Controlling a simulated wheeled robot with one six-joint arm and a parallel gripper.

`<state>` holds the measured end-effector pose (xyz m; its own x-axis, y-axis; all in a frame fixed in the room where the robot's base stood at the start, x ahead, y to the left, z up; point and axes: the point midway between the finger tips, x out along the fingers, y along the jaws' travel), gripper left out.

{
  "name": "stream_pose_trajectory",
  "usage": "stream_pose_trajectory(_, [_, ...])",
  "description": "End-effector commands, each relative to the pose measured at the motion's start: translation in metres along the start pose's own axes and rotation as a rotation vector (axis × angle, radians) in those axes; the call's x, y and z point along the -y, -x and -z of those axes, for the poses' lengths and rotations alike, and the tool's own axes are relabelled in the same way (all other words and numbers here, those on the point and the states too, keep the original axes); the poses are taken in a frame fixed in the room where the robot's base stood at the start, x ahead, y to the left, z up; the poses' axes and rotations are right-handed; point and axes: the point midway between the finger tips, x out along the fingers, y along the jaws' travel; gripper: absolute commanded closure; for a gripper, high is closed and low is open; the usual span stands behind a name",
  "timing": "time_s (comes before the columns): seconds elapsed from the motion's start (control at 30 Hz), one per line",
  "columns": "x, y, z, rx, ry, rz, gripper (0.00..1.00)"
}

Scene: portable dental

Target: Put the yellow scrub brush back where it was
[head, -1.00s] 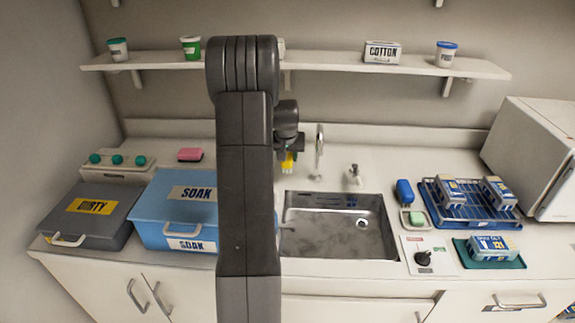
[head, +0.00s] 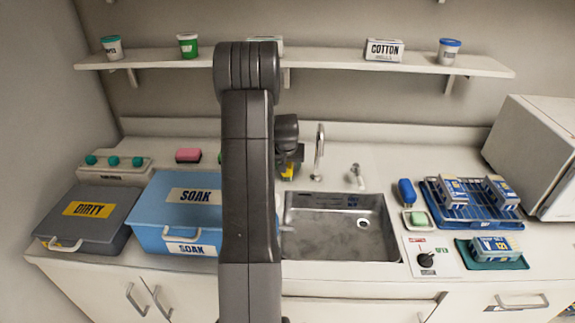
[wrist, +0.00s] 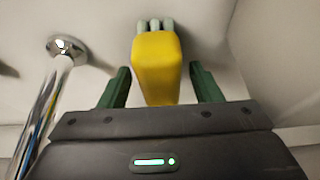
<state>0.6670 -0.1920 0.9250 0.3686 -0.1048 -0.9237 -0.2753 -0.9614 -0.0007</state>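The yellow scrub brush (wrist: 157,68) stands out in the wrist view, with pale bristles (wrist: 154,25) at its far end. The two green fingers of my gripper (wrist: 160,82) are on either side of it. A gap shows between the brush and the right finger; the left finger is close to it. My gripper (head: 292,166) is open around the brush, just left of the faucet in the head view. There only a small yellow part (head: 288,173) of the brush shows. I cannot tell whether the brush touches the counter.
The faucet (head: 319,150) stands close to my gripper, with its base (wrist: 66,47) at left in the wrist view. The sink (head: 340,236) lies in front. A blue SOAK box (head: 160,215) and pink sponge (head: 188,155) are left. The shelf (head: 330,58) runs above.

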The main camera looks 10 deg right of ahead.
Motion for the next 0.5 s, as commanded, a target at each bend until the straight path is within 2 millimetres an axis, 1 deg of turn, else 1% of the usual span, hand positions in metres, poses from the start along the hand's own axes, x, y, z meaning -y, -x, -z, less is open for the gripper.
stream_pose_trajectory(0.3, [0.000,0.002,0.001,0.000,0.000,0.000,0.42])
stream_pose_trajectory(0.43, [0.000,0.011,0.002,-0.001,0.000,0.000,0.42])
stream_pose_trajectory(0.5, [0.000,0.021,0.002,-0.003,0.000,0.000,0.42])
